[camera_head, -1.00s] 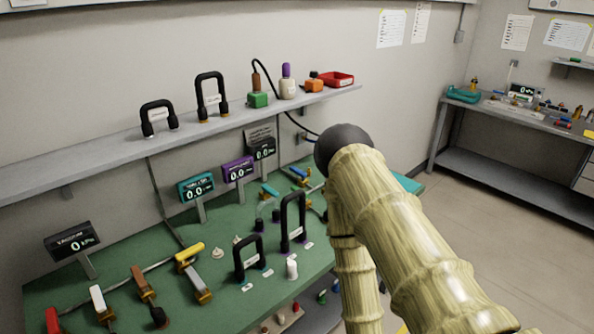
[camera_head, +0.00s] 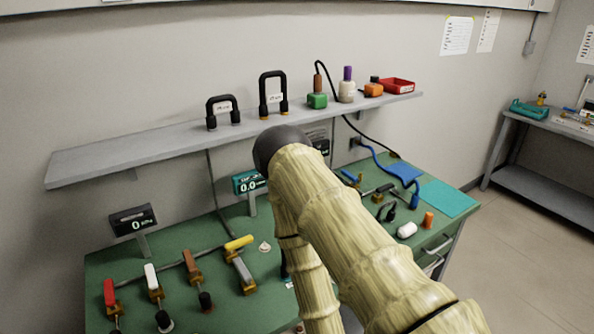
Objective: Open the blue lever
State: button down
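A small lever with a blue handle (camera_head: 350,176) is at the back of the green bench, right of my arm. It is small in view, and I cannot tell its exact handle position. Its valve body is partly unclear among nearby fittings. My bamboo-textured arm rises across the middle of the view and hides the centre of the bench. My gripper is not in view.
Levers with red (camera_head: 109,292), white (camera_head: 151,277), brown (camera_head: 191,262) and yellow (camera_head: 238,243) handles stand at the bench's left. A grey shelf (camera_head: 130,158) runs above. A blue hose (camera_head: 376,156) and teal mat (camera_head: 449,198) are at the right.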

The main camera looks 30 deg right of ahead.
aim_at(347, 173)
jog(key=u, duration=2.3)
jog(key=k, duration=2.25)
jog(key=z, duration=2.3)
